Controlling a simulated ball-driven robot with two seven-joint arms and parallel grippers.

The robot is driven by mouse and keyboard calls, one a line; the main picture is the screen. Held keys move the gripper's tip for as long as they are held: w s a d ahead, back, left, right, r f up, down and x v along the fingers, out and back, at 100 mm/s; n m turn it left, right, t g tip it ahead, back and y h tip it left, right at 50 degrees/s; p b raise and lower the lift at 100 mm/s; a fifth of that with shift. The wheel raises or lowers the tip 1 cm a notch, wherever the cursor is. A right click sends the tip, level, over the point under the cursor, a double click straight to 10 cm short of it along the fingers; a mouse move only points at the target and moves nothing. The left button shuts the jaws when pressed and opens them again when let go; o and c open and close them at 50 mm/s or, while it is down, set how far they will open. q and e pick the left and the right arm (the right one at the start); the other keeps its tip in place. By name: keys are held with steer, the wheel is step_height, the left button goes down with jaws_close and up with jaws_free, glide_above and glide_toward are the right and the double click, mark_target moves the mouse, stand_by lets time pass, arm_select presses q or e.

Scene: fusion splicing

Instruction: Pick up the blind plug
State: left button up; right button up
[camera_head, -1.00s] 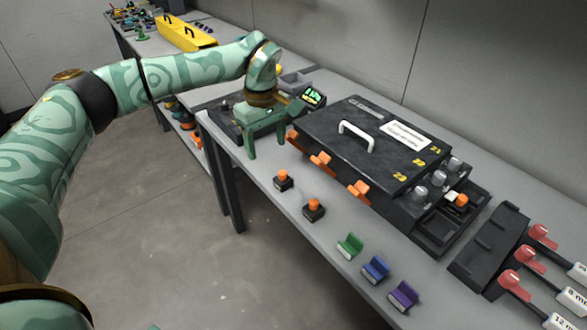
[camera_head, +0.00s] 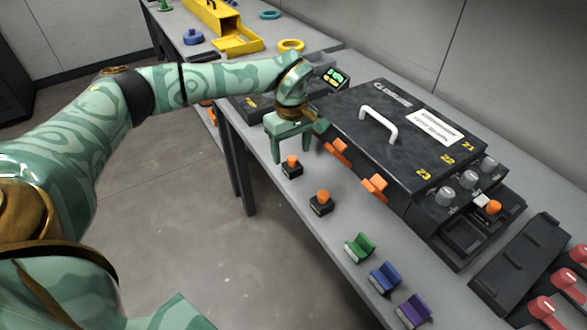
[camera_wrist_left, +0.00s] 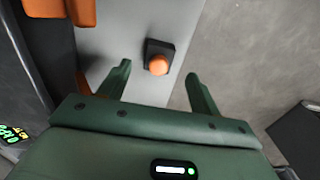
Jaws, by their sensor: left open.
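Two small black square blocks with orange tops stand near the table's front edge; neither is labelled, so I cannot tell for certain which is the blind plug. The nearer-to-gripper orange-topped piece (camera_head: 291,168) stands upright just below my left gripper (camera_head: 291,152). It also shows in the left wrist view (camera_wrist_left: 159,62), lying between and beyond the spread fingertips, apart from both. My left gripper is open and empty, fingers pointing down. The second orange-topped piece (camera_head: 321,203) stands to the right of it. My right gripper is out of view.
A large black case (camera_head: 385,130) with a white handle and orange latches (camera_head: 375,187) stands close behind. Green (camera_head: 360,247), blue (camera_head: 385,278) and purple (camera_head: 412,311) holders line the front edge. A black tray (camera_head: 452,243) stands at the right.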

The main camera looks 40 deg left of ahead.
mark_target(292, 158)
arm_select(q)
step_height(292, 158, down, 5)
steer(key=shift+w+f+b, duration=0.1)
steer(key=shift+w+b, duration=0.05)
steer(key=shift+b, duration=1)
steer(key=shift+r, duration=0.2)
steer(key=c, duration=1.1)
